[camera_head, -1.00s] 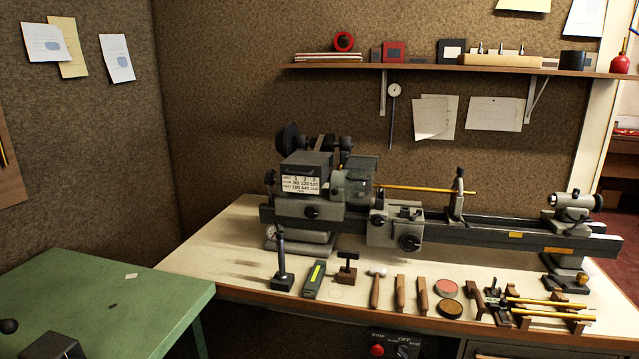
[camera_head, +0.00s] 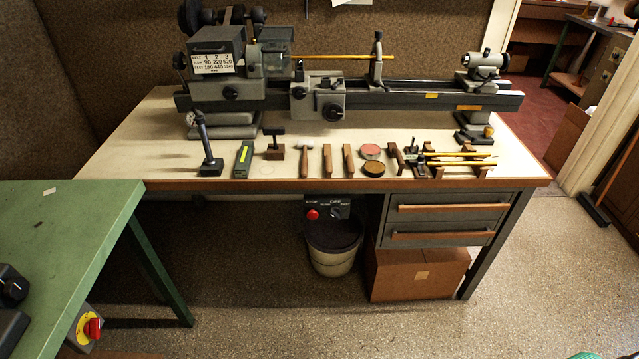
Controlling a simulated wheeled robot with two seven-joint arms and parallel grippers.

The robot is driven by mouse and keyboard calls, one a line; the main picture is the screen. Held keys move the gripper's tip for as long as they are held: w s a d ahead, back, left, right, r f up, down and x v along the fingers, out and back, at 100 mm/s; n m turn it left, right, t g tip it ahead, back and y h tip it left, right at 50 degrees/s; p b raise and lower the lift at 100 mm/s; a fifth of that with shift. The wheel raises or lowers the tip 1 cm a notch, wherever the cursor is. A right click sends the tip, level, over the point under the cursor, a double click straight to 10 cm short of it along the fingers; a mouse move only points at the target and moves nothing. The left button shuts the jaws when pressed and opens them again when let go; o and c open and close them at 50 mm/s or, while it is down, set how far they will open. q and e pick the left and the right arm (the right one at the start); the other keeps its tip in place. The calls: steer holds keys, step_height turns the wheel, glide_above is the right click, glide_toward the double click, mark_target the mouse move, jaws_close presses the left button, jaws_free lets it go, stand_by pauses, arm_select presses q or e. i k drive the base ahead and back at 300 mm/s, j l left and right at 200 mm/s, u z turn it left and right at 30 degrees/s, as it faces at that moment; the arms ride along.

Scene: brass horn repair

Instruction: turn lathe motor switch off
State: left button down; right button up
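The lathe (camera_head: 330,95) stands along the back of the cream-topped bench. Its motor switch box (camera_head: 328,208) hangs under the bench's front edge, left of the drawers. The box has a red STOP button (camera_head: 312,214) on its left and a dark rotary knob (camera_head: 336,214) on its right. The word OFF stands above the knob, with smaller labels at its sides. The knob's setting is too small to tell. Neither of my grippers is in view.
A grey bucket (camera_head: 332,258) stands just below the switch box, with a cardboard box (camera_head: 419,274) beside it. Hand tools line the lathe bench's front. Floor before it is clear.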

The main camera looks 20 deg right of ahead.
mark_target(334, 212)
steer(key=i+l+z, duration=0.1)
steer(key=z, duration=0.3)
steer(key=i+z, duration=0.1)
steer(key=z, duration=0.25)
steer(key=i+z, duration=0.1)
steer(key=z, duration=0.3)
steer(key=i+z, duration=0.15)
steer(key=z, duration=0.25)
steer(key=i, duration=0.1)
